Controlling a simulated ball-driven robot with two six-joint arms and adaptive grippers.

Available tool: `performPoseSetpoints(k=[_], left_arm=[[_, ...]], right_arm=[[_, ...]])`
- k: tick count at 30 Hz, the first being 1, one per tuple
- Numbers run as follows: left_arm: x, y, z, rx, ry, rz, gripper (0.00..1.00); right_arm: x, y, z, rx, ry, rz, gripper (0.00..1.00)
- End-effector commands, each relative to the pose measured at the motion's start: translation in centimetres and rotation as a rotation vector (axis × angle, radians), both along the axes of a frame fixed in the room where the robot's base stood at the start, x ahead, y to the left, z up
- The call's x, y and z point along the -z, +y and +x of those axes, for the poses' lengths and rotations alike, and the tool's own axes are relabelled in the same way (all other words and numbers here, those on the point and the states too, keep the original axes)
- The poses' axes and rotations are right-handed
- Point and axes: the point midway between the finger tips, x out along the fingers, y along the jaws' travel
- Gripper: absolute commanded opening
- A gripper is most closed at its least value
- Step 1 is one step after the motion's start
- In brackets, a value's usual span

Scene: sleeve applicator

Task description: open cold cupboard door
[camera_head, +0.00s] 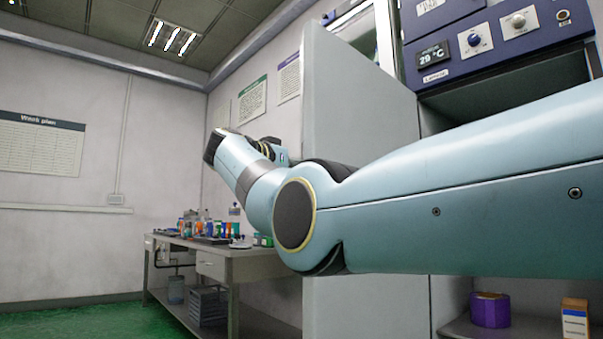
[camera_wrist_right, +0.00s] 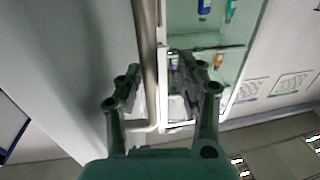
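The cold cupboard shows in the right wrist view as a glass-fronted door (camera_wrist_right: 172,125) with a white frame and small bottles behind the glass. A long metal bar handle (camera_wrist_right: 149,60) runs along the frame. My right gripper (camera_wrist_right: 158,75) is open, with one finger on each side of the handle. I cannot tell whether either finger touches it. I cannot tell whether the door is fully closed. In the head view my right arm reaches in from the right, and its fingers are not clearly visible. My left gripper is in neither view.
A large grey panel (camera_head: 350,120) stands behind my right arm. A blue control unit (camera_head: 490,45) with a display and knobs is at upper right. A bench (camera_head: 215,255) with bottles stands at the back. Green floor (camera_head: 70,318) is clear at left.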

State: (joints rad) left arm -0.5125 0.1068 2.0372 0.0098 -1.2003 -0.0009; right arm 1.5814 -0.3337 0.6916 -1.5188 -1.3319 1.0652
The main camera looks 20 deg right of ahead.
Motion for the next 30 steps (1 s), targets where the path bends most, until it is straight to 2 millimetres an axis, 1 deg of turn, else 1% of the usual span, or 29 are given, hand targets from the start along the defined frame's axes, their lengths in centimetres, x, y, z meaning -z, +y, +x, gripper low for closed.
performPoseSetpoints(k=[1, 9, 12, 17, 30], left_arm=[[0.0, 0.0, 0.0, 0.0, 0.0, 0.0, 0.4], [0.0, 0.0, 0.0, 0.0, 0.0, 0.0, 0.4], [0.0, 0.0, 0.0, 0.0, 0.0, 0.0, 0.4], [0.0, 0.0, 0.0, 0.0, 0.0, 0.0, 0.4], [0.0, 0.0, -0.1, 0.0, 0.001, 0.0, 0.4]], right_arm=[[-1.2, 0.0, 0.0, 0.0, -0.004, -0.001, 0.38], [-6.9, 0.1, -0.1, 0.0, -0.003, -0.001, 0.38], [-7.9, 0.1, 0.0, -0.001, -0.002, -0.001, 0.38], [-8.8, 0.1, 0.0, -0.001, -0.001, 0.001, 0.38], [-8.9, 0.2, 0.0, -0.001, -0.001, 0.001, 0.38]])
